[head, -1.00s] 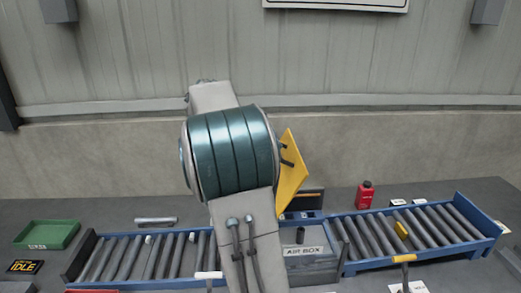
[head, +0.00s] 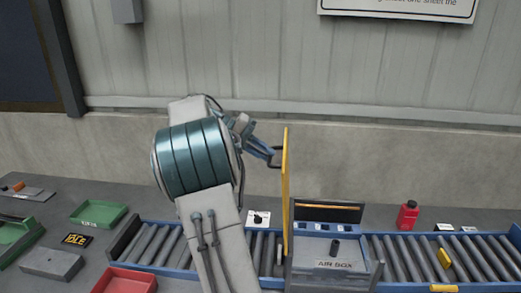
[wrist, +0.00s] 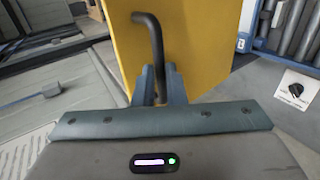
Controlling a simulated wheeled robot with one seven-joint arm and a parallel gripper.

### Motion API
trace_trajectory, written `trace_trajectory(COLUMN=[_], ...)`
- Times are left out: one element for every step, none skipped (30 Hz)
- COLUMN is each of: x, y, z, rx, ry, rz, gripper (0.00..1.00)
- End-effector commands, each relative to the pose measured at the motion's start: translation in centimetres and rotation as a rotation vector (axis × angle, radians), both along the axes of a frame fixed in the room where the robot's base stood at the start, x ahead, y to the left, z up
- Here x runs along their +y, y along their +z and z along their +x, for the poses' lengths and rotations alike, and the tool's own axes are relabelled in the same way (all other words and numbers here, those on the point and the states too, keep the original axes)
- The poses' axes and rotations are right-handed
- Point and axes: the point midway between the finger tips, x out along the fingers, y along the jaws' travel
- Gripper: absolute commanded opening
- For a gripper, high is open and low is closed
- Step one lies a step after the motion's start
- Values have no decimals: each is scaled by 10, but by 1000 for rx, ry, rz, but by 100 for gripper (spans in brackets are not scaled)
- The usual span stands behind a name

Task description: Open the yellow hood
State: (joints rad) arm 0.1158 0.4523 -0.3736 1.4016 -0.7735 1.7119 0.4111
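The yellow hood (head: 286,190) stands upright, seen nearly edge-on, at the left side of the grey air box (head: 334,265). The hood's yellow face (wrist: 205,45) fills the upper middle of the wrist view. A dark bar handle (wrist: 155,45) sticks out from that face. My gripper (head: 272,153) is at the handle, on the left side of the hood. In the wrist view, the two blue-grey fingers of my gripper (wrist: 160,84) close on the handle from both sides. The fingertips are partly hidden against the hood.
Roller conveyors run left (head: 155,243) and right (head: 465,253) of the air box. A red bottle (head: 408,216) stands behind the right conveyor. Green (head: 98,214) and red (head: 125,281) trays lie at left. A knob panel (head: 259,218) sits behind the left conveyor. Open air surrounds the hood.

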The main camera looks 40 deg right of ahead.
Motion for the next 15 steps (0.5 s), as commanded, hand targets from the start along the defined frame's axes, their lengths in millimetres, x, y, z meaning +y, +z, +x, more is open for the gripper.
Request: trace_trajectory(x=[0, 0, 0, 0, 0, 0, 0, 0, 0, 0, 0, 0, 0, 1, 1], y=[-11, -11, -11, -11, -11, -11, -11, -11, -11, -11, -11, -11, -10, -10, -9], z=[-1, -1, -1, -2, -2, -1, -1, -1, -1, -1, -1, -1, -1, -1, -1], rx=[9, 9, 9, 9, 9, 9, 9, 9, 9, 9, 9, 9, 9, 8, 7], ry=[-8, -9, -9, -9, -9, -9, -9, -9, -8, -8, -8, -7, -6, -6, -4], rz=[18, 18, 18, 18, 18, 18, 18, 18, 18, 18, 18, 17, 16, 15, 14], gripper=[0, 0, 0, 0, 0, 0, 0, 0, 0, 0, 19, 30, 33, 33, 33])
